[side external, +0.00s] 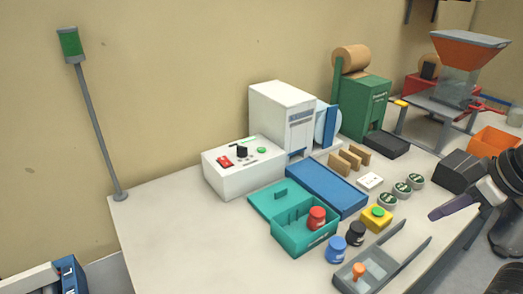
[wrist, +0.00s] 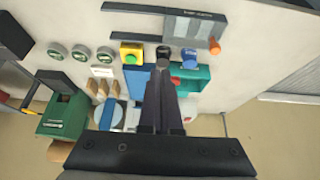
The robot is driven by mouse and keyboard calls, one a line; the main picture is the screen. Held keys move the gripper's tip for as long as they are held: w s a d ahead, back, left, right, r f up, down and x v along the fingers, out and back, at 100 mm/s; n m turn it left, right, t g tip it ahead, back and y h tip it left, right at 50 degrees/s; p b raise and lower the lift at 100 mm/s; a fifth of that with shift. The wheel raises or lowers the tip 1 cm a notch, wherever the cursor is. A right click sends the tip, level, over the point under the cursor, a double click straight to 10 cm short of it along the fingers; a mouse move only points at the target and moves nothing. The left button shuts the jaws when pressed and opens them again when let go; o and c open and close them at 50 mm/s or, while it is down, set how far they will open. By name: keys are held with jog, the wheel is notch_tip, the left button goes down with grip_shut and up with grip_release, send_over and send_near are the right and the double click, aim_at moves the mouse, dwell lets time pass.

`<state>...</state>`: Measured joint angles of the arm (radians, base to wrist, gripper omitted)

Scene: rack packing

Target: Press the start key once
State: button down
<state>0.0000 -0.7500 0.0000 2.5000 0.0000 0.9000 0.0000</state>
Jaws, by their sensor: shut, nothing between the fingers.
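A yellow box with a green push button (side external: 378,211) stands on the table, and it also shows in the wrist view (wrist: 132,50). A white control box (side external: 228,181) carries a red switch (side external: 225,162), a black knob (side external: 242,151) and a green button (side external: 261,150). I cannot tell from labels which green button is the start key. My gripper (side external: 434,214) is shut and empty, above the table's right side, apart from both boxes. In the wrist view its fingertips (wrist: 163,65) point toward the jars, right of the yellow box. The fingers hide part of the table behind them.
A teal box (side external: 287,240) holds a red jar (side external: 317,217). A blue jar (side external: 336,249) and a black jar (side external: 356,234) stand near the yellow box. A grey tray (side external: 397,262) lies in front. Several green-lidded tins (side external: 401,189) stand behind. The table's front left is clear.

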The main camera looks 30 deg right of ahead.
dwell(0.7)
jog(key=w+a+r+m+t, duration=0.1)
jog(key=w+r+m+t, duration=0.1)
jog(key=w+r, duration=0.55)
jog(key=w+r+m+t, duration=0.15)
jog(key=w+r, duration=0.25)
jog(key=w, duration=0.7)
jog(key=w+a+r+m+t, duration=0.1)
jog(key=w+r+m+t, duration=0.15)
jog(key=w+r, duration=0.45)
jog(key=w+a+f+m, duration=0.1)
jog(key=w+f, duration=0.1)
jog(key=w, duration=0.5)
jog(key=w+a+f+m, duration=0.1)
jog(key=w+f, duration=0.2)
jog(key=w, duration=0.5)
jog(key=w+a+f+g+y, duration=0.1)
jog(key=w+f+g, duration=0.1)
jog(key=w+f, duration=0.5)
notch_tip(320, 180, down, 4)
jog(key=shift+a+f, duration=0.15)
jog(key=shift+a, duration=0.2)
jog(key=shift+w+f, duration=0.1)
jog(key=shift+f, duration=0.05)
